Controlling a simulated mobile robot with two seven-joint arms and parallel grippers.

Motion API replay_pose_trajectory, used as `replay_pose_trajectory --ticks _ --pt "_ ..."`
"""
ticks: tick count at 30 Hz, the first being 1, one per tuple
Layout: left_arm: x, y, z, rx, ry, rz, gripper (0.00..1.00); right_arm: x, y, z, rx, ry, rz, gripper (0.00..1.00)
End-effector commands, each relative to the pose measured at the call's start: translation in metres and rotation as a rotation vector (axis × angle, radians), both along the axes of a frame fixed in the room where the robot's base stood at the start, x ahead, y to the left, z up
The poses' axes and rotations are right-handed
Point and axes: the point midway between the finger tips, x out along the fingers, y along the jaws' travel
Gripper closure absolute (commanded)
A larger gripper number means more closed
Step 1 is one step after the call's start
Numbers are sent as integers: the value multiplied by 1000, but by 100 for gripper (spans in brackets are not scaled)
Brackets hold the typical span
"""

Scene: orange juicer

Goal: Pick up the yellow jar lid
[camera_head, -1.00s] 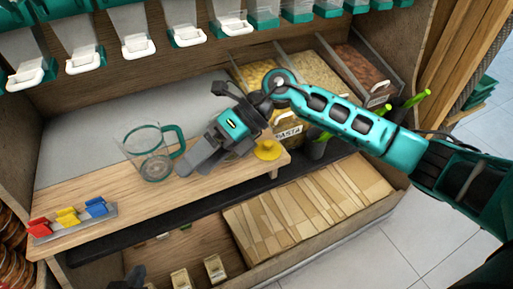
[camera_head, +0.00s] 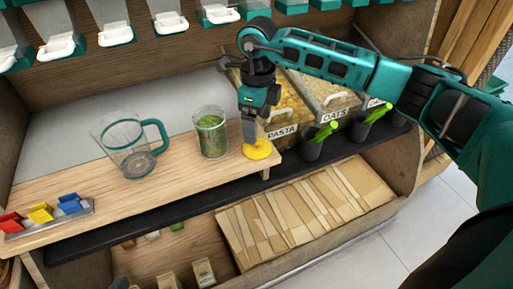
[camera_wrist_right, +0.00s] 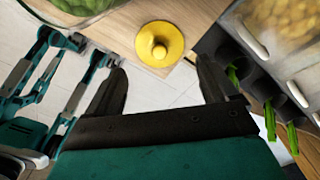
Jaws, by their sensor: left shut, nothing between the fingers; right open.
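The yellow jar lid (camera_head: 259,150) lies flat at the right end of the wooden counter. In the right wrist view the lid (camera_wrist_right: 152,38) shows its round raised knob, ahead of the fingers. A glass jar with green contents (camera_head: 211,135) stands upright left of the lid.
A clear jug with a teal handle (camera_head: 130,150) stands left of the jar. A rack of coloured clips (camera_head: 50,215) is at the counter's left end. Pasta (camera_head: 283,133) and oats (camera_head: 334,117) bins and dark cups with green handles (camera_head: 312,150) stand to the right.

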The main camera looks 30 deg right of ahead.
Motion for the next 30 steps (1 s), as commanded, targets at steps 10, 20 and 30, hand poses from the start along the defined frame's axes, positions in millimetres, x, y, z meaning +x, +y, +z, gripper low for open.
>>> replay_pose_trajectory --ticks 10,20,30 --pt "-2 0 -9 1 6 0 100 0 1 -30 2 3 0 13" --pt "-3 0 -17 1 10 1 100 1 1 -63 1 -1 1 13" --pt "-3 0 -17 1 9 1 100 1 1 -62 1 -1 0 34"
